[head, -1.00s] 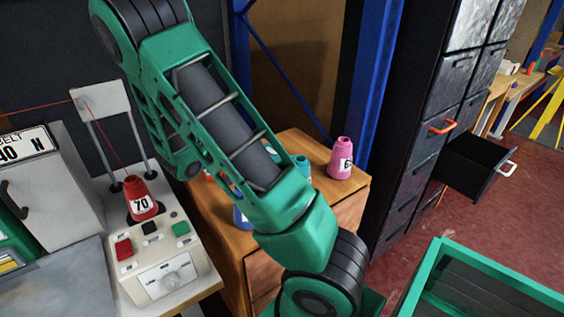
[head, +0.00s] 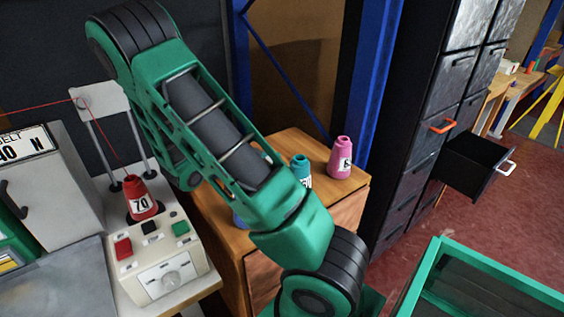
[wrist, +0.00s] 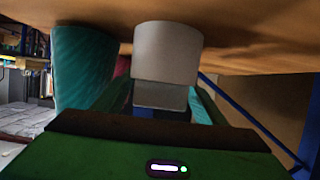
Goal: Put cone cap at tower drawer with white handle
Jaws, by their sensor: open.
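In the wrist view, which appears upside down, a pale grey cylinder (wrist: 168,52) meets the wooden top; it may be the cone cap, but I cannot be sure. My gripper (wrist: 162,108) is open, with its green fingers partly hidden on either side of the cylinder. In the head view my arm hides the gripper and the cylinder. The tall black tower (head: 420,130) stands at the right. Its lower drawer (head: 472,168) is pulled out and bears a white handle (head: 510,168). The drawer's inside looks dark, and I see nothing in it.
On the wooden cabinet (head: 320,150) stand a pink cone (head: 340,160) and a teal cone (head: 301,170), with a blue one partly hidden. A red cone (head: 139,200) sits on the machine at left. An orange handle (head: 442,126) marks a shut drawer. A green-rimmed bin (head: 500,262) is in front.

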